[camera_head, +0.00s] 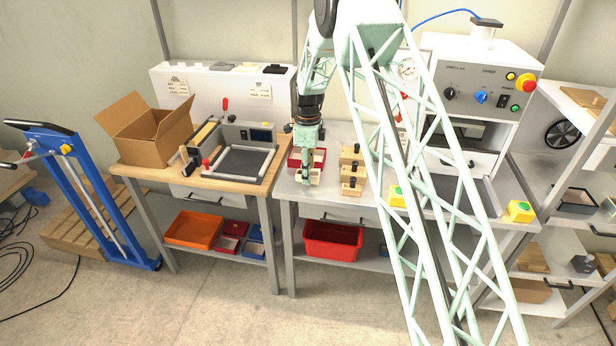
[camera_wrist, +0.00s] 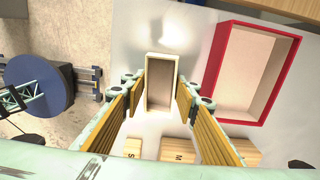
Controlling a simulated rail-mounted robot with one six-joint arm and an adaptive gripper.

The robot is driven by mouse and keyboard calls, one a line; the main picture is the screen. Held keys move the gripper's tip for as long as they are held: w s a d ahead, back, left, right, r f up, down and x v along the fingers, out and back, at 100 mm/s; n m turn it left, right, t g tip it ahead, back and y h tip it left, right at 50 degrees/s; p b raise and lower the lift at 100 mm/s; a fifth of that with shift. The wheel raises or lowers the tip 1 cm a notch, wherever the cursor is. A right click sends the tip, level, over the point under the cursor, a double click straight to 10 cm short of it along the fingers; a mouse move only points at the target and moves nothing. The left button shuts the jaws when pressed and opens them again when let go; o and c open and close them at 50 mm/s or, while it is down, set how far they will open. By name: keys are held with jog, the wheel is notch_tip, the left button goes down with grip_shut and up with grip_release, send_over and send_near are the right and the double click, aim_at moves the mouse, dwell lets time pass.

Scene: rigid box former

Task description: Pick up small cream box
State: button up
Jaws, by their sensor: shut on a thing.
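The small cream box (camera_wrist: 161,106) is an open-topped box with pale walls, held between the fingertips of my gripper (camera_wrist: 160,92) in the wrist view. My gripper is shut on it, with a ribbed tan pad on each side. In the head view my gripper (camera_head: 308,172) points down over the grey table, and the cream box (camera_head: 315,178) shows small at its tips. I cannot tell whether the box touches the table.
A larger red-walled box (camera_wrist: 212,75) with a cream inside lies to the right in the wrist view. Wooden blocks marked S (camera_wrist: 133,149) and M (camera_wrist: 178,149) are close below the cream box. An open cardboard box (camera_head: 150,122) stands on the left bench.

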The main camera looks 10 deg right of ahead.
jog(key=shift+r, duration=1.3)
jog(key=s+a+r, duration=0.1)
jog(key=s+a, duration=0.2)
jog(key=s, duration=1.2)
jog(key=shift+s+a+r, duration=0.15)
jog(key=shift+s+r, duration=0.05)
jog(key=shift+s, duration=0.1)
